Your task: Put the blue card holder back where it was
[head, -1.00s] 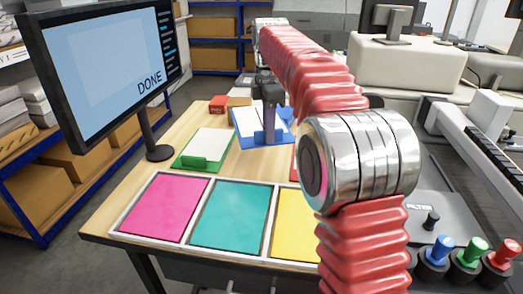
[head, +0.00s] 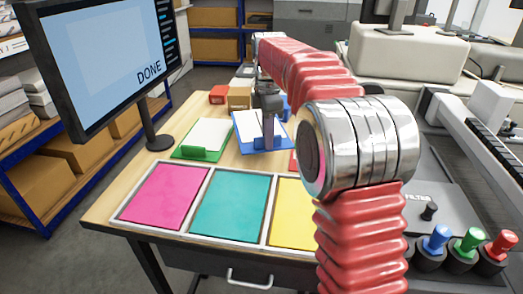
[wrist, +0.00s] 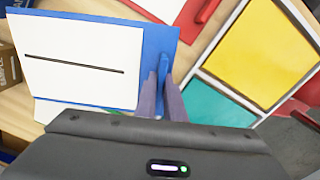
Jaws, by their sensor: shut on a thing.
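The blue card holder (head: 243,128) carries a white card and is near the back of the wooden table in the head view. In the wrist view the blue holder (wrist: 158,38) bears a white card with a black line. My gripper (head: 267,140) is shut on the holder's upright blue tab. In the wrist view my gripper's fingers (wrist: 162,98) close around that tab at the holder's right edge. I cannot tell whether the holder touches the table.
A green card holder (head: 187,153) lies to the left, a red one (wrist: 203,18) beside the blue. In front is a tray with pink (head: 163,195), teal (head: 230,203) and yellow (head: 290,212) panels. Behind stand a red box (head: 218,95) and a cardboard box (head: 239,97). A monitor (head: 100,60) stands left.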

